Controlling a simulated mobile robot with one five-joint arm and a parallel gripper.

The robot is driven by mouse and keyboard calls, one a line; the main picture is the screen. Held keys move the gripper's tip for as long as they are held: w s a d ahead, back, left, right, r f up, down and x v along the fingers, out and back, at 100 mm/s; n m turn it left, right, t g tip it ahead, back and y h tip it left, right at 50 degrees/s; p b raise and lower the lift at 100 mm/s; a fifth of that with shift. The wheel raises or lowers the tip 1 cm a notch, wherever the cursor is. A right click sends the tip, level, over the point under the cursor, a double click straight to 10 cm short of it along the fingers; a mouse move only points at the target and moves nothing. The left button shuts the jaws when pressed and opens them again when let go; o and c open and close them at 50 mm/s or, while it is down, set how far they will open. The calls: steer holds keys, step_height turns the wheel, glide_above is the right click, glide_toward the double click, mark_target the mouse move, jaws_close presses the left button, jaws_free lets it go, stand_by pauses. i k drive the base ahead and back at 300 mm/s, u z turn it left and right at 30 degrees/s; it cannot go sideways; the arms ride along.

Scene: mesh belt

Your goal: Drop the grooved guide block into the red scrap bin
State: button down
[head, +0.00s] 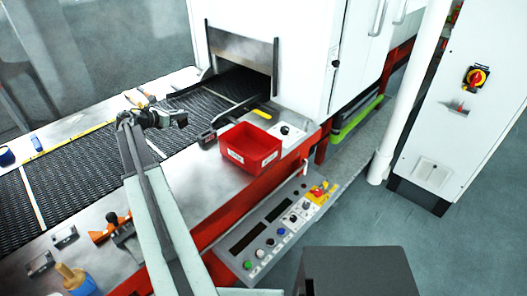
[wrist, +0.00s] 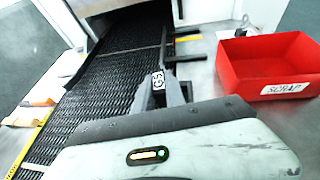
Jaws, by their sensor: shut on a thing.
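My gripper (head: 176,118) is at the end of my raised arm, over the near edge of the mesh belt. It is shut on a small dark grey block, the guide block (wrist: 174,91), which has a white label with black marks. Its groove is not clear. The red scrap bin (head: 243,158) is an open box on the steel deck, right of my gripper. In the wrist view the bin (wrist: 270,72) is at the right with a "SCRAP" label, apart from the block. The visible part of its inside looks empty.
The dark mesh belt (head: 85,150) runs into a white machine's opening (head: 240,65). A small black-and-red unit (head: 207,137) stands beside the bin's left. A button panel (head: 270,235) lies in front.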

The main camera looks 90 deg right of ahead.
mark_target(255, 155)
steer(key=k, duration=0.95)
steer(key=u, duration=0.05)
